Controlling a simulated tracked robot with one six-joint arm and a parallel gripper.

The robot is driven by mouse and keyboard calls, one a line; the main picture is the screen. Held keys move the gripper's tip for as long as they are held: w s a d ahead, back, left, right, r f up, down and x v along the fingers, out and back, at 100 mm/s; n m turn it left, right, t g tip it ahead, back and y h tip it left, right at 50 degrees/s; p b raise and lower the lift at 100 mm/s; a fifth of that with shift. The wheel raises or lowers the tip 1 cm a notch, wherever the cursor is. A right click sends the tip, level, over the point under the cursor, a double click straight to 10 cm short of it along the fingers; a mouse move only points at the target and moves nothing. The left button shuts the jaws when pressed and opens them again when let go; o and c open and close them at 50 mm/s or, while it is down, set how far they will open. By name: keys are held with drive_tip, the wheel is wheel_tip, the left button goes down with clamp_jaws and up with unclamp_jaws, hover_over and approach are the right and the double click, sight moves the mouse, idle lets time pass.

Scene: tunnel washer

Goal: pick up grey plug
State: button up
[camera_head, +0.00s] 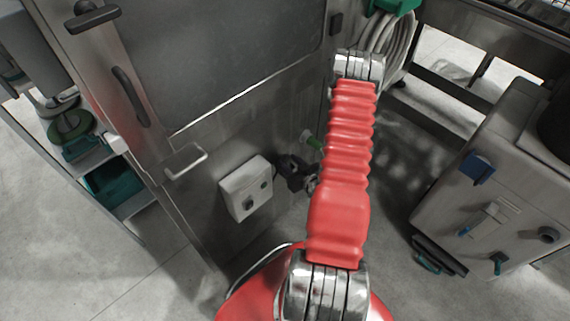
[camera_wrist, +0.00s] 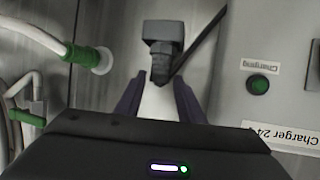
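The grey plug (camera_wrist: 163,38) shows at the top middle of the wrist view, with a darker ribbed lower part and a dark cable running off to the upper right. My gripper (camera_wrist: 160,92) is open, with one dark finger on each side just below the plug's ribbed end. The fingers look apart from the plug, with a pale gap between them; the exact depth is unclear. In the head view a dark shape (camera_head: 294,173) sits beside the charger box, partly hidden by my red arm; I cannot tell plug from gripper there.
The charger box (camera_head: 246,188), with a green button (camera_wrist: 258,84), is close on the right in the wrist view. A green hose fitting (camera_wrist: 80,54) juts from the wall at left. A grey wheeled machine (camera_head: 490,190) stands at right in the head view.

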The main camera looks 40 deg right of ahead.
sight(288, 161)
drive_tip(key=shift+x, duration=1.75)
drive_tip(key=shift+c, duration=0.7)
drive_tip(key=c, duration=0.7)
